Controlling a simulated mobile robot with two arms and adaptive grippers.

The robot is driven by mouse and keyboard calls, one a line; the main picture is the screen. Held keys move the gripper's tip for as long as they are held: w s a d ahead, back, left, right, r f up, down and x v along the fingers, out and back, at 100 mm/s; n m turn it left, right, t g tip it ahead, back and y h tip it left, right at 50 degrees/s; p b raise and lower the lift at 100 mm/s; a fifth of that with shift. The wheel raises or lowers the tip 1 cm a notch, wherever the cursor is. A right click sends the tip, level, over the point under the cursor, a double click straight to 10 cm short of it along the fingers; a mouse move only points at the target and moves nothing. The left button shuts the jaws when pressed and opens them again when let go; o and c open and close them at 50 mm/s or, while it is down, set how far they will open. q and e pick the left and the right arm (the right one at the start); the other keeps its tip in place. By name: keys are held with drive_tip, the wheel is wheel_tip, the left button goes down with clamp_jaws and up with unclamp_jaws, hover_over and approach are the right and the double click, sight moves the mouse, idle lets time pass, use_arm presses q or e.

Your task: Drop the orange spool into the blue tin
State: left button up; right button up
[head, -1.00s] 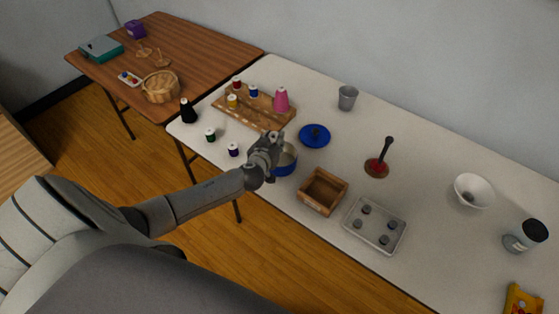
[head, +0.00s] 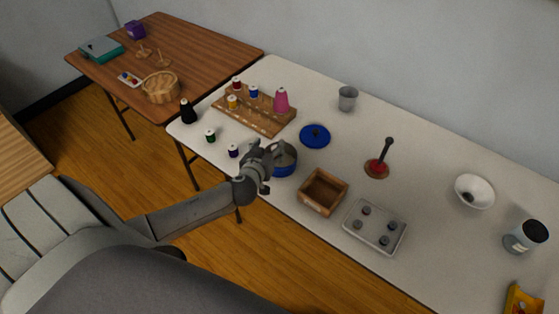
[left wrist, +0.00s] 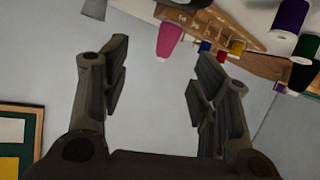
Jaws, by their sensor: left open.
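A yellow-orange spool (head: 232,102) stands on the wooden rack (head: 262,122) at the back left of the white table; it also shows in the left wrist view (left wrist: 236,46). No other orange spool can be made out. The blue tin (head: 284,168) stands open near the table's front edge; its inside is mostly too small to read. My left gripper (head: 268,158) is just left of the tin, partly in front of it. In the left wrist view its fingers (left wrist: 155,85) are apart with nothing between them. My right gripper is out of view.
A blue lid (head: 314,135) lies behind the tin. A wooden box (head: 323,192) and a grey tray with knobs (head: 375,227) stand to its right. Purple (head: 233,150), green (head: 210,135) and black (head: 188,111) spools stand at left. The pink cone (head: 281,100) is on the rack.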

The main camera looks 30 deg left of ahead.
use_arm(q)
drive_tip(key=v, duration=0.6)
drive_tip(key=shift+s, duration=0.15)
